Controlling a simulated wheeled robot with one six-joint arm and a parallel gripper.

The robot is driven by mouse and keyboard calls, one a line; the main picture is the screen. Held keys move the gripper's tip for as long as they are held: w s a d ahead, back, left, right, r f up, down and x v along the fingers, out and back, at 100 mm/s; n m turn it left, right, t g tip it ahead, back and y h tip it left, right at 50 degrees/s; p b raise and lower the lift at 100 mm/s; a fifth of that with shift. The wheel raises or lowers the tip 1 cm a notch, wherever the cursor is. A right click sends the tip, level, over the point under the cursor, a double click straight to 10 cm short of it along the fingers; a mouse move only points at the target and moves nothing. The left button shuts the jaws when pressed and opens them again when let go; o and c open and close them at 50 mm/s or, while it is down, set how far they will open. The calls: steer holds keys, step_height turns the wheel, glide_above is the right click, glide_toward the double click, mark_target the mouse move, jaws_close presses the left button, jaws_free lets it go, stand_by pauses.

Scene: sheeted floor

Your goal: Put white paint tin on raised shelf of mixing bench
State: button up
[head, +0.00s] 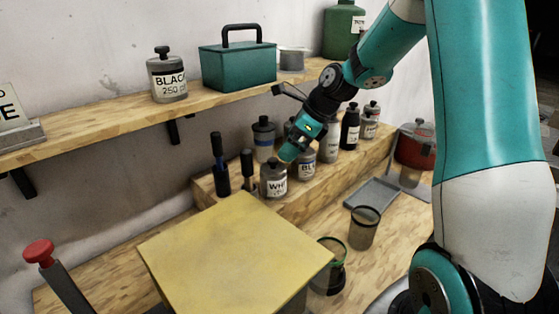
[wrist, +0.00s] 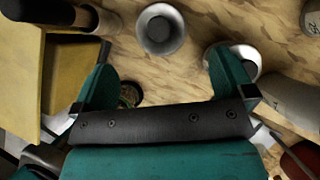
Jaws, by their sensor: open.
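The tin labelled "WH" (head: 274,184), with a dark knob on top, stands upright near the front edge of the raised wooden shelf (head: 318,186) of the bench. My gripper (head: 291,150) is just above and to the right of that tin in the head view, fingers pointing down toward the tins. In the wrist view its two teal fingers (wrist: 165,85) are wide apart with nothing held between them. A grey round tin (wrist: 160,30) shows beyond the fingers; I cannot tell its label there. The head view does not show whether the gripper touches the white tin.
A yellow-topped block (head: 235,250) stands in front of the shelf. A tin labelled "BL" (head: 307,165) and several bottles crowd the shelf. Dark-handled tools (head: 220,165) stand left. Mesh cups (head: 363,228) are on the lower bench. A wall shelf (head: 110,118) runs above.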

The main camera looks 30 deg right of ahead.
steer(key=s+a+r+n+g, duration=0.1)
steer(key=s+a+r+n, duration=0.2)
steer(key=s+a+n, duration=0.3)
steer(key=s+a+r+n+g, duration=0.1)
steer(key=s+a+r+n, duration=0.2)
steer(key=a+n, duration=0.5)
steer(key=s+a+n+g, duration=0.1)
steer(key=s+a+n, duration=0.1)
steer(key=s+n, duration=0.3)
steer(key=s+a+n, duration=0.3)
steer(key=s+n, duration=0.3)
steer(key=n, duration=0.2)
steer(key=s+a+n+g, duration=0.1)
steer(key=s+a+n, duration=0.2)
steer(key=s+n, duration=0.3)
steer(key=shift+s+a+f+g, duration=0.15)
steer(key=shift+s+a+g, duration=0.05)
steer(key=shift+s+g, duration=0.1)
steer(key=shift+s+n, duration=0.2)
steer(key=shift+n, duration=0.4)
steer(key=shift+f+b, duration=0.9)
